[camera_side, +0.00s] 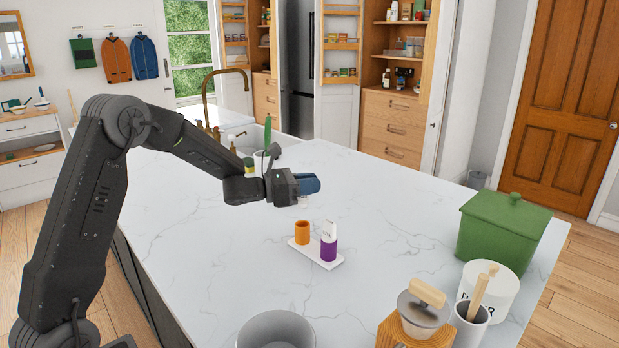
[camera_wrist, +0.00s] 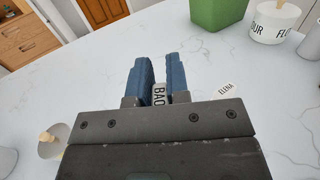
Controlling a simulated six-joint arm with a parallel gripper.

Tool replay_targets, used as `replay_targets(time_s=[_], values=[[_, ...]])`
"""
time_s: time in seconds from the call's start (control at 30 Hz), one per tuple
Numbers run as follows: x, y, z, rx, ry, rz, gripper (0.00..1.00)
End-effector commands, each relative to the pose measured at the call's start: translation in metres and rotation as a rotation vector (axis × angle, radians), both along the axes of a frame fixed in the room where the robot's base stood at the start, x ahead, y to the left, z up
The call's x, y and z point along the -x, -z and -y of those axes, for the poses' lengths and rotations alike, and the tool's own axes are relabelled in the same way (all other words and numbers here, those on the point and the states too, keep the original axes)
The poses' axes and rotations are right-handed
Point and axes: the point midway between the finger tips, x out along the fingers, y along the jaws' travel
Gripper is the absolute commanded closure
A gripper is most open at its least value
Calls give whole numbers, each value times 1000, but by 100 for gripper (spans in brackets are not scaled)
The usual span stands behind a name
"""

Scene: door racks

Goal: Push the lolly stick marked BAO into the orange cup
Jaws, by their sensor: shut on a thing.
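My gripper (camera_wrist: 160,85) is shut on the lolly stick marked BAO (camera_wrist: 158,96), whose white label shows between the blue fingers. In the side view my gripper (camera_side: 307,184) is above and apart from the orange cup (camera_side: 302,232), and a small pale bit of the stick (camera_side: 302,201) shows below the fingers. The orange cup stands upright on a white tray (camera_side: 325,266) beside a purple cup (camera_side: 328,250). A white-labelled stick (camera_side: 328,230) stands in the purple cup. The wrist view shows a label reading ELENA (camera_wrist: 227,89); both cups are hidden there.
A green lidded box (camera_side: 503,230), a white canister (camera_side: 490,287) and a grey holder with wooden handles (camera_side: 470,325) stand at the right. A grey bowl (camera_side: 276,330) is at the front. The marble counter (camera_side: 390,215) around the tray is mostly clear.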

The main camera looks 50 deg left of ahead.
Motion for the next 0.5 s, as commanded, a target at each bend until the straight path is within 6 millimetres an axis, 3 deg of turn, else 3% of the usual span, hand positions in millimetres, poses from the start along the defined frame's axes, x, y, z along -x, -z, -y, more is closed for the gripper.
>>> replay_targets(time_s=[0.2,0.5], values=[[0,21,0,2,0,-2,100],[0,36,0,0,-1,-1,100]])
